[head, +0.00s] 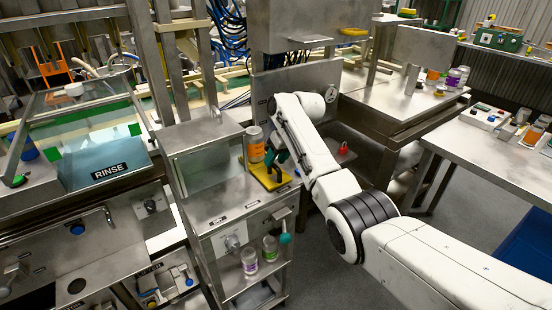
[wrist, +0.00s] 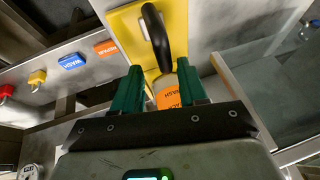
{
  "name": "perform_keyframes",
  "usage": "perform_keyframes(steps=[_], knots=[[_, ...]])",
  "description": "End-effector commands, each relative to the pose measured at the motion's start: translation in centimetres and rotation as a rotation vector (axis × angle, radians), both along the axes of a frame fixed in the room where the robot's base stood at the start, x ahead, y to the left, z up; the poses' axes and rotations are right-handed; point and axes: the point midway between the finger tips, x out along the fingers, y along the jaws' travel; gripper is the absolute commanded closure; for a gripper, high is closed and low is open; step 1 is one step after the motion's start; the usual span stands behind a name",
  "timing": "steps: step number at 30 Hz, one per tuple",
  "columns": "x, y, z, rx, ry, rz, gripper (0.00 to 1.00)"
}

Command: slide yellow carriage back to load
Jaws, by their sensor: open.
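The yellow carriage (head: 270,179) sits on the steel machine top in the middle of the head view. In the wrist view it is a yellow plate (wrist: 128,25) with a black curved handle (wrist: 158,38). A can with an orange label (head: 256,146) stands at the carriage; its label also shows in the wrist view (wrist: 168,97), between the fingers. My gripper (wrist: 160,72) is open, its two green fingers apart. The handle's near end shows between the fingertips; I cannot tell whether they touch it. In the head view my gripper (head: 280,158) is just right of the can, partly hidden by my arm.
A clear guard box (head: 205,165) stands left of the carriage. Cans (head: 270,248) stand on a shelf below, beside a teal-knobbed lever (head: 285,239). The RINSE tank (head: 105,165) is at left.

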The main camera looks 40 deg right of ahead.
Motion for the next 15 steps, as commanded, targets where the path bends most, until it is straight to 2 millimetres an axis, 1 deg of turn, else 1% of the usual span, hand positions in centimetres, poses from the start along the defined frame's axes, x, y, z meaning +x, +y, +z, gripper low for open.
perform_keyframes(steps=[5,8,11,14,15], knots=[[0.0,0.1,0.0,0.001,0.002,0.002,0.58],[-0.2,0.0,0.4,0.001,0.001,0.002,0.58],[-0.5,-0.2,1.5,0.001,-0.001,0.001,0.58],[-1.2,-0.5,2.9,0.001,-0.003,0.001,0.58],[-1.5,-0.7,3.7,0.001,-0.003,0.001,0.58]])
